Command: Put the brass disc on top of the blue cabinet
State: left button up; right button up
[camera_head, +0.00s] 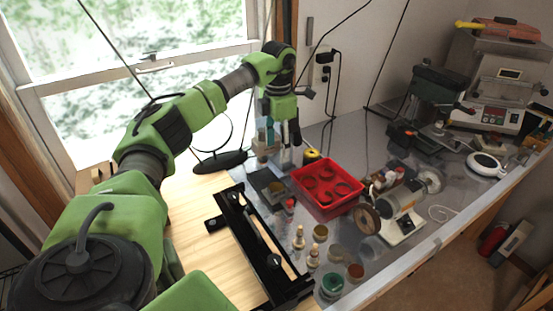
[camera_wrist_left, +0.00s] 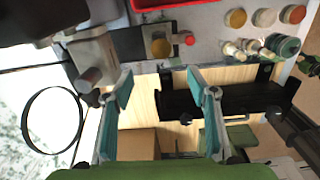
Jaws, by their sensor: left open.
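My left gripper (camera_head: 281,138) points down over the back of the bench, left of the red tray. In the left wrist view its two teal-lined fingers (camera_wrist_left: 157,84) are wide apart with nothing between them. A small brass-coloured disc (camera_wrist_left: 160,47) lies at a dark grey block, beyond the fingertips; in the head view this disc (camera_head: 277,187) shows below the gripper. Another ochre round piece (camera_wrist_left: 236,18) stands farther right in the wrist view, so I cannot tell for certain which is the brass disc. I cannot make out a blue cabinet. My right gripper is not in view.
A red tray (camera_head: 355,197) with round compartments stands in mid-bench. A black rail fixture (camera_head: 262,256) lies across the wooden top's right edge. Small jars and bottles (camera_head: 312,258) crowd the front. A grinder (camera_head: 400,215) and a drill press (camera_head: 432,95) stand to the right.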

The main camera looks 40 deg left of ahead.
pick_arm(q)
jog(key=s+n+p, duration=0.1)
jog(key=n+p, duration=0.1)
jog(key=b, duration=0.8)
send_over(276, 187)
jog(key=shift+n, duration=0.4)
jog(key=f, duration=0.9)
jog(key=shift+s, duration=0.25)
jog(key=f+b, duration=0.4)
jog(key=f, duration=0.1)
jog(key=shift+w, duration=0.35)
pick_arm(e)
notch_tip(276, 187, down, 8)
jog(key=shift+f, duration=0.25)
pick_arm(q)
jog(key=shift+r, duration=0.1)
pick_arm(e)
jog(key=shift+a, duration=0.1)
pick_arm(q)
jog(key=c, duration=1.1)
jog(key=shift+r, duration=0.1)
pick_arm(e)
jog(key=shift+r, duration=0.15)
